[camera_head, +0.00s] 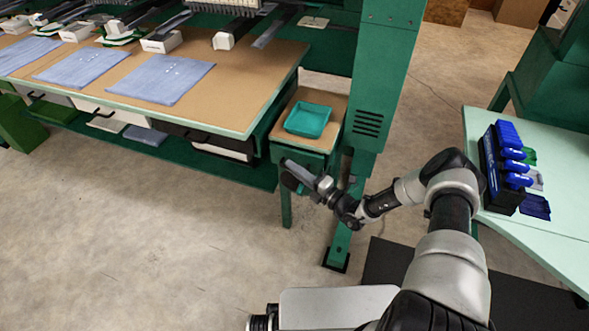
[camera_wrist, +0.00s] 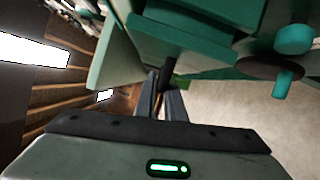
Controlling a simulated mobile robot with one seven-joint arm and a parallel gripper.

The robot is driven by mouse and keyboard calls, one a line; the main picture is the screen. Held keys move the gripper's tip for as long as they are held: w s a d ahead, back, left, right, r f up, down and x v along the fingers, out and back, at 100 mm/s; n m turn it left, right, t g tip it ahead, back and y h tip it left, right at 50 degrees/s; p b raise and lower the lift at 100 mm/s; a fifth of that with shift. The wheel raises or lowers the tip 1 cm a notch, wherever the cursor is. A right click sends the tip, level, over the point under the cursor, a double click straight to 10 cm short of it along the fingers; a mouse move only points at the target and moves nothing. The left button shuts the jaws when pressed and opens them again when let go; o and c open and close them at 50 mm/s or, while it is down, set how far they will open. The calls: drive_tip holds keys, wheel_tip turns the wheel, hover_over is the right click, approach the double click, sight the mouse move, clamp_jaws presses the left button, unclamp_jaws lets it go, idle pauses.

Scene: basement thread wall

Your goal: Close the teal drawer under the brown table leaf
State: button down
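The small brown table leaf (camera_head: 335,101) stands beside the green post and carries a teal tray (camera_head: 308,120). The green-teal drawer (camera_head: 300,155) is under the leaf's front edge. How far it stands out is hard to tell, as my gripper partly covers it. My gripper (camera_head: 292,168) is low in front of the drawer. In the wrist view, teal panels, probably the drawer (camera_wrist: 185,45), fill the top, and a dark bar (camera_wrist: 169,68) sits just beyond my fingertips. The fingers are close together with a narrow gap; whether they touch or hold the bar is unclear.
A long brown work table (camera_head: 240,85) with blue cloths (camera_head: 160,79) is at the left. The green post (camera_head: 375,80) stands close right of the leaf. A pale green table (camera_head: 540,235) with blue items is at the right. Floor in front is clear.

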sight(296, 161)
drive_tip(key=w+b, duration=0.1)
drive_tip(key=w+d+b, duration=0.1)
drive_tip(key=b, duration=0.1)
drive_tip(key=shift+w+f, duration=0.15)
drive_tip(key=shift+w, duration=0.2)
drive_tip(key=shift+d+r, duration=0.1)
drive_tip(key=shift+r, duration=0.15)
drive_tip(key=c, duration=1.8)
unclamp_jaws()
drive_tip(key=shift+w, duration=0.1)
drive_tip(key=shift+c, duration=0.2)
drive_tip(key=shift+f, duration=0.1)
drive_tip(key=p+v, duration=0.2)
drive_tip(key=v, duration=1.5)
drive_tip(key=shift+d, duration=0.15)
